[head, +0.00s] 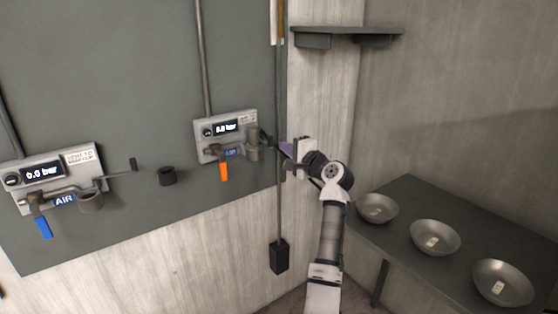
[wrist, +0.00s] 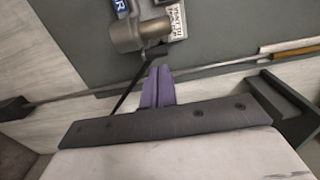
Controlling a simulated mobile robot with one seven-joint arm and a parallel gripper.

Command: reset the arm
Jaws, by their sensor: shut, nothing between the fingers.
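My gripper (head: 284,148) is at the end of my raised arm, in the middle of the head view, in front of the wall near the right edge of the grey panel. Its purple fingers are together and empty, and they show in the wrist view (wrist: 158,88). Behind them, the wrist view shows a thin rod and the lower part of the right-hand valve unit (wrist: 143,33). Whether the fingers touch the rod cannot be told.
The right valve unit (head: 226,135) has an orange handle; the left one (head: 52,178) has a blue handle. A long rod (head: 280,205) with a black block hangs beside my arm. Three metal bowls (head: 377,208) stand on a dark table (head: 408,190) at right. A shelf (head: 347,31) is above.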

